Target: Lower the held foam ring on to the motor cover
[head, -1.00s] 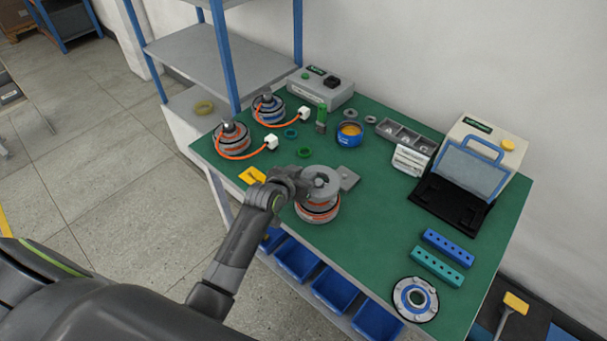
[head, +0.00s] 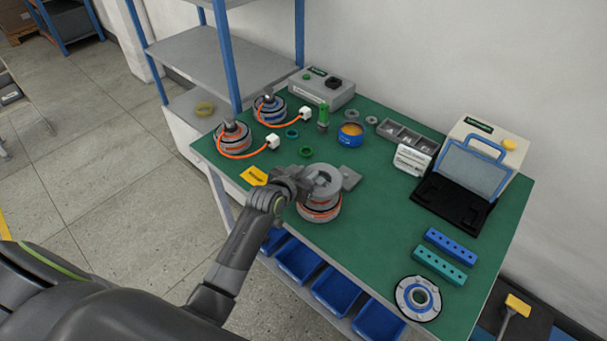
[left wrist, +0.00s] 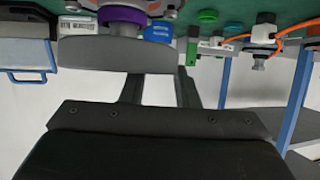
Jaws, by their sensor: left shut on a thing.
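My left gripper (head: 306,181) is shut on the grey foam ring (head: 332,187) at its left side. The ring is over the front motor (head: 320,212), which has a grey cover and orange bands and stands near the table's front edge. From the head view I cannot tell whether the ring touches the cover. In the left wrist view the picture is upside down. The ring (left wrist: 125,54) shows edge-on there as a broad grey band, beside a purple round part (left wrist: 121,18) on the motor. My right gripper is not in view.
Two motors with orange cables (head: 233,136) stand at the back left. A green ring (head: 305,152) is farther back.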

